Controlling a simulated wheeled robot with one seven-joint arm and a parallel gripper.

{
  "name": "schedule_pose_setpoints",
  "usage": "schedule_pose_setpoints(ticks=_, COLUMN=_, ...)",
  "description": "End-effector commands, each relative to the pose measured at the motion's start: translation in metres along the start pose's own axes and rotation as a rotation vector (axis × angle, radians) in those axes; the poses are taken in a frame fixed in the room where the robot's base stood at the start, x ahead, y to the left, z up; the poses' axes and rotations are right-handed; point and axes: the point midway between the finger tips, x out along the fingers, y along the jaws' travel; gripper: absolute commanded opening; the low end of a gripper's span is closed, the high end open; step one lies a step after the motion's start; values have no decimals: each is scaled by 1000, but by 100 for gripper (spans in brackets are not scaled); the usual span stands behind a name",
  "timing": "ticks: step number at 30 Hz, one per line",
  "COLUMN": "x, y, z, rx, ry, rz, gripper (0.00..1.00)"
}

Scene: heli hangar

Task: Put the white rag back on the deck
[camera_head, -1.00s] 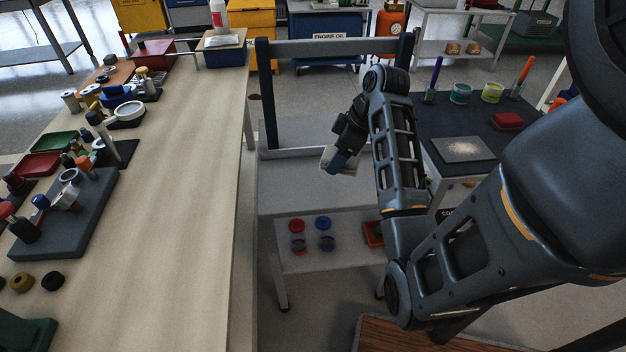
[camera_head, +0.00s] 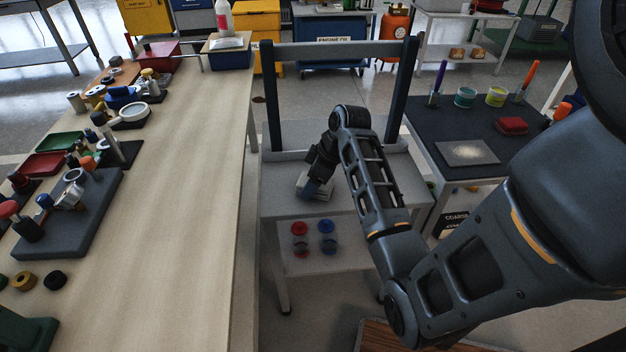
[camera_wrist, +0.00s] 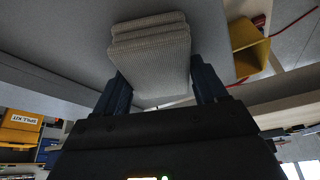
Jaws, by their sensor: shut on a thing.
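The white rag (camera_wrist: 150,55) is a folded, ribbed cloth held between the two fingers of my gripper (camera_wrist: 160,85) in the wrist view. In the head view my gripper (camera_head: 312,190) is low over the grey deck (camera_head: 345,200) of the cart, and the rag (camera_head: 318,190) shows as a pale edge at the fingers. The rag is at or just above the deck surface; I cannot tell whether it touches. Part of the rag is hidden by my gripper and wrist.
A long wooden bench (camera_head: 180,180) with tools runs along the left. The cart's dark upright posts (camera_head: 272,95) rise behind my gripper. The deck left of my gripper is clear.

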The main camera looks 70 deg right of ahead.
Motion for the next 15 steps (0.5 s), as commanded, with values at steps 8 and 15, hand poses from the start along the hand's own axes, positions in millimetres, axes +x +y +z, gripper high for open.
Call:
schedule_pose_setpoints(ticks=8, x=1, y=0, z=1, rx=0, ry=0, rz=0, gripper=80)
schedule_pose_setpoints(ticks=15, x=1, y=0, z=0, rx=0, ry=0, rz=0, gripper=97)
